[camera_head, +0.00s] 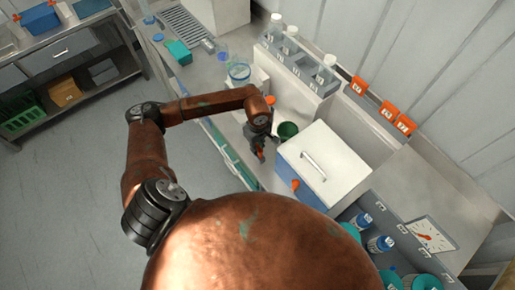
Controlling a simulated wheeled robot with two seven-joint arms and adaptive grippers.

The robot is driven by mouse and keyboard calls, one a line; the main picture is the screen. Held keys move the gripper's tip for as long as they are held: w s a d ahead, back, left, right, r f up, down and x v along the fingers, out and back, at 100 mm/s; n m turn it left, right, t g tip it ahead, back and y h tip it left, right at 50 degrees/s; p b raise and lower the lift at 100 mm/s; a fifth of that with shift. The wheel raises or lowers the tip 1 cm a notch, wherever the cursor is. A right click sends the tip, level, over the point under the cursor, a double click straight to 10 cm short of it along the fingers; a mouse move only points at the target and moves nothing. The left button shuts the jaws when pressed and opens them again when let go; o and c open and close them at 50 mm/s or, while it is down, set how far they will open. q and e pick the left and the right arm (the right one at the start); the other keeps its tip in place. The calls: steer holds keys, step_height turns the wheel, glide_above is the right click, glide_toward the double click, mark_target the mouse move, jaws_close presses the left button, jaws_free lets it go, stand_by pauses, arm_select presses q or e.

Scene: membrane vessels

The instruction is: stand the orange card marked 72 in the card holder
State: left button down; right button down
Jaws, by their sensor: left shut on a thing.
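My left gripper (259,147) points down at the bench's front edge, left of the white-lidded box. It is shut on a small orange thing (261,154), of which only a sliver shows; it looks like an orange card, but I cannot read a number on it. Three orange cards (388,110) stand apart in a row along the ledge at the wall; their marks are too small to read surely. I cannot clearly make out the card holder apart from this ledge. My right gripper is not in view.
A blue box with a white lid and handle (322,164) stands right of my gripper. A green cup (288,130) is close behind the gripper. A grey rack with several bottles (299,62) stands at the back.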

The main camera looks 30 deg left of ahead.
arm_select(q)
steer(key=shift+f, duration=0.1)
stand_by(0.3)
steer(key=c, duration=1.8)
jaws_free()
steer(key=shift+c, duration=0.2)
step_height(320, 180, up, 12)
